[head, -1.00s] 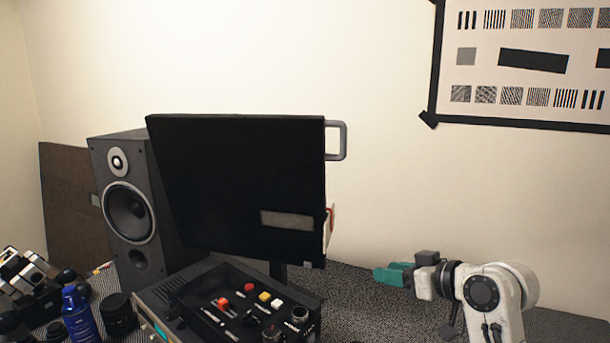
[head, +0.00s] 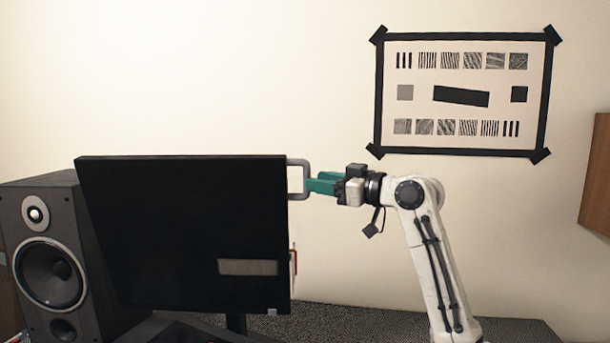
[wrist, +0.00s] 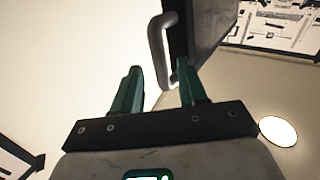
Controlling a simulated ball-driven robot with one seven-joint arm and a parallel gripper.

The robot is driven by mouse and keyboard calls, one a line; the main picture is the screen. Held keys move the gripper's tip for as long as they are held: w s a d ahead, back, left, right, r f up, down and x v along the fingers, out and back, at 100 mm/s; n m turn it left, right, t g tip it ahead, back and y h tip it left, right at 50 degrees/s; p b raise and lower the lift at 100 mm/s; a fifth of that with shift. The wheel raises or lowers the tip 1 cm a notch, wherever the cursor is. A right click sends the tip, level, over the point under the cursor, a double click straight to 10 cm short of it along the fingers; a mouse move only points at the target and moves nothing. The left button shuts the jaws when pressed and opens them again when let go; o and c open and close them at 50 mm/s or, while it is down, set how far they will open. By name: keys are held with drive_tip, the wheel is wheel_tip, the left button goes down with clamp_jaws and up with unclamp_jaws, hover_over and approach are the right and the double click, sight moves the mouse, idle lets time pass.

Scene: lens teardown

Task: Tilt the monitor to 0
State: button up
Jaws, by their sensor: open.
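The monitor (head: 180,220) is a black panel on a short stand (head: 236,323), and its left edge slants in the head view. A grey loop handle (head: 304,163) sticks out from its upper right edge. My gripper (head: 309,186), with teal fingers, is open at the handle's outer bar, near its lower end. In the wrist view, the handle (wrist: 156,42) shows between and beyond the two fingers of my gripper (wrist: 160,78), with the monitor's dark edge (wrist: 200,30) behind it. I cannot tell whether a finger touches the handle.
A grey speaker (head: 40,225) stands close to the monitor's left. A red-edged item (head: 294,262) shows at the monitor's right edge. A test chart (head: 400,75) hangs on the wall. A brown panel (head: 597,175) is at far right.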

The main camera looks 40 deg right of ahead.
drive_tip(key=shift+p+x, duration=0.55)
drive_tip(key=shift+x, duration=1.7)
clamp_jaws()
